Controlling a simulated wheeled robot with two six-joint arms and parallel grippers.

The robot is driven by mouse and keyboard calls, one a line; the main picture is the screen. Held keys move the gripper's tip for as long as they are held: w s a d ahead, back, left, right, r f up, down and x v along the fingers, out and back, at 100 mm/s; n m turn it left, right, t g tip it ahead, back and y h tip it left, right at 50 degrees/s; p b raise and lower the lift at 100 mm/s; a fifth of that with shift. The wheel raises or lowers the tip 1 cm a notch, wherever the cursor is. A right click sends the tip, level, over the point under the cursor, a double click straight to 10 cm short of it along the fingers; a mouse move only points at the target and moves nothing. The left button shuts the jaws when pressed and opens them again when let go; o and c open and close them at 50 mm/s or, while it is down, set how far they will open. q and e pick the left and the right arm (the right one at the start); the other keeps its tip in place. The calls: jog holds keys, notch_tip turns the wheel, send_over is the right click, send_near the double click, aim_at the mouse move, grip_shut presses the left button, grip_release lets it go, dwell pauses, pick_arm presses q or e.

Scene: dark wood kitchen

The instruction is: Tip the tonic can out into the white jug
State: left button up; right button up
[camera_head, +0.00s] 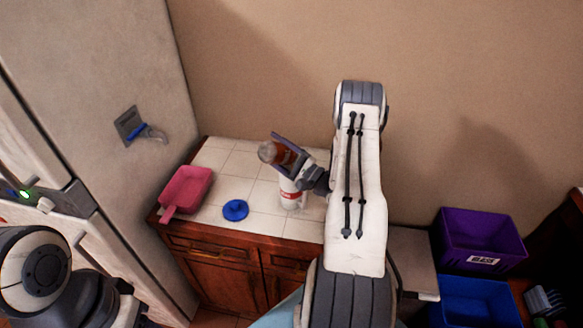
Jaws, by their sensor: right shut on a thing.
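My right gripper (283,152) is shut on an orange-brown can (280,154) with a pale round end. The can is tilted well over, its pale end pointing left, above the tiled counter. A white container with red marking (292,194), seemingly the white jug, stands upright on the counter below and slightly right of the can. The gripper hides part of its top, so I cannot tell whether the can touches it. No liquid stream shows. My left arm is at the lower left, with its gripper fingers out of sight.
A pink pan-like tray (187,190) and a blue round lid-like thing (235,210) lie on the white tiled counter (232,160). A grey fridge (110,90) stands at the left. A purple bin (482,240) and a blue bin (478,298) are at the right.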

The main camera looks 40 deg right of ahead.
jog(key=shift+d+f+m+t+h, duration=0.15)
jog(key=shift+f+m, duration=0.1)
jog(key=shift+m, duration=0.3)
jog(key=shift+d+f+m+t+h, duration=0.15)
jog(key=shift+f+m, duration=0.1)
jog(key=shift+m, duration=0.3)
jog(key=shift+d+r+m+h+p, duration=0.15)
jog(key=shift+r+m+h+p, duration=0.2)
jog(key=shift+r+m, duration=0.2)
jog(key=shift+d+r+m+t, duration=0.1)
jog(key=shift+r+m+t, duration=0.15)
jog(key=shift+r+t, duration=0.15)
dwell(0.5)
